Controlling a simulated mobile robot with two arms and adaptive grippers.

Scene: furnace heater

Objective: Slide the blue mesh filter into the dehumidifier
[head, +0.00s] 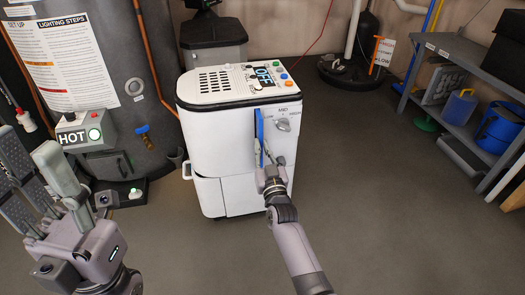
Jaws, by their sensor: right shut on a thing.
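The white dehumidifier (225,150) stands on the floor in the middle of the head view, with an "OFF" display and coloured buttons on top. The blue mesh filter (259,132) shows nearly edge-on as a thin upright blue strip at the dehumidifier's front face. My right gripper (269,168) is shut on the filter's lower part, which the fingers partly hide. I cannot tell how far the filter is inside the machine. My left gripper (40,185) is at the lower left with its fingers spread, open and empty, apart from the dehumidifier.
A grey water heater (135,85) with a "HOT" control box (85,132) stands at the left. A metal shelf (465,60) with a blue bucket (499,130) is at the right. The floor (365,200) right of the dehumidifier is clear.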

